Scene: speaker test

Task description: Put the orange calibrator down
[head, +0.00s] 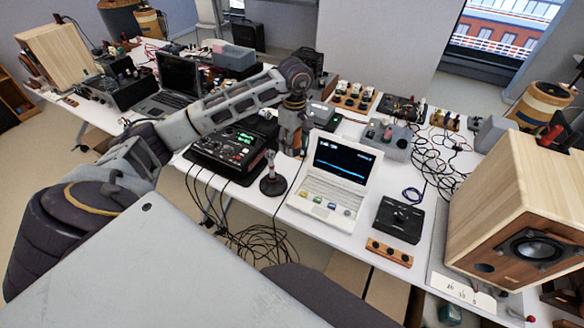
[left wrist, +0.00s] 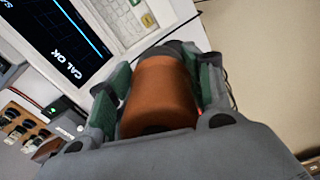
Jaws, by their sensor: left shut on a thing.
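The orange calibrator (left wrist: 160,92) is a short cylinder, held between the green-padded fingers of my left gripper (left wrist: 163,80) in the left wrist view. Its far end is dark grey. In the head view my left gripper (head: 291,145) points down over the table, just behind and left of a white instrument (head: 322,205) with an open screen; the calibrator is hard to make out there. The screen (left wrist: 58,40) reads "CAL OK" in the left wrist view. I cannot tell whether the calibrator touches anything below. My right gripper is not in view.
A small stand with a round black base (head: 272,186) is close to the gripper. A black mixer-like unit (head: 228,150) is to the left. A black box (head: 399,219) and a wooden speaker (head: 515,215) are to the right. Cables (head: 440,160) clutter the table.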

